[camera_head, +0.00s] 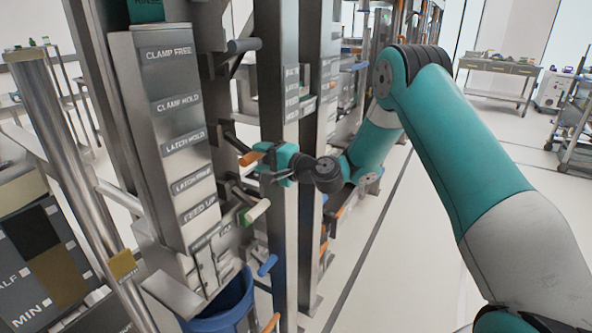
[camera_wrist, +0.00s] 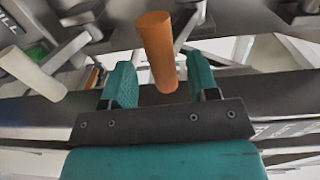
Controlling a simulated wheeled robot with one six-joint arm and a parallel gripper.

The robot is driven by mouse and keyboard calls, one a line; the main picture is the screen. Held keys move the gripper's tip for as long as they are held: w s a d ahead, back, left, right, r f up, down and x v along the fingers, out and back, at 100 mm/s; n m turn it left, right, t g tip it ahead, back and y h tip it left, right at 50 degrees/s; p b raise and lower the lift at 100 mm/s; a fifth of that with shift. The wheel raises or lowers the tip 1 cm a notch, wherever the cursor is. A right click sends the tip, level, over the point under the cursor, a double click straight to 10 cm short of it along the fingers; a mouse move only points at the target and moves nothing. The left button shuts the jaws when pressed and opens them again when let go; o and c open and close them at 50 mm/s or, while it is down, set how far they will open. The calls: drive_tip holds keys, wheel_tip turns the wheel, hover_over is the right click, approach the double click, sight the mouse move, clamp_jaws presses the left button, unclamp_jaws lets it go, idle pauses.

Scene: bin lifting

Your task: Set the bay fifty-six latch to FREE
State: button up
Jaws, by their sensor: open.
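My gripper (camera_head: 272,166) is open at the machine column, with teal fingers. In the wrist view, my gripper (camera_wrist: 160,66) has an orange handle (camera_wrist: 157,40) between its fingers, with gaps on both sides. The orange handle (camera_head: 250,158) also shows in the head view, just left of the fingers. A labelled panel (camera_head: 160,80) stands to the left, with plates that seem to read clamp free, clamp hold, latch hold, latch free and feed up. I cannot read a bay number or tell which position the orange handle is in.
A blue-grey handle (camera_head: 244,45) sticks out above, and a pale handle (camera_head: 256,211) below the orange one; a white handle (camera_wrist: 32,72) shows left in the wrist view. A blue bin (camera_head: 225,308) stands below. Floor at right is clear (camera_head: 430,220).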

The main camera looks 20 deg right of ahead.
drive_tip(key=b+v, duration=0.6)
drive_tip(key=v, duration=0.8)
drive_tip(key=shift+s+d, duration=0.2)
drive_tip(key=shift+s, duration=0.1)
drive_tip(key=shift+f, duration=0.1)
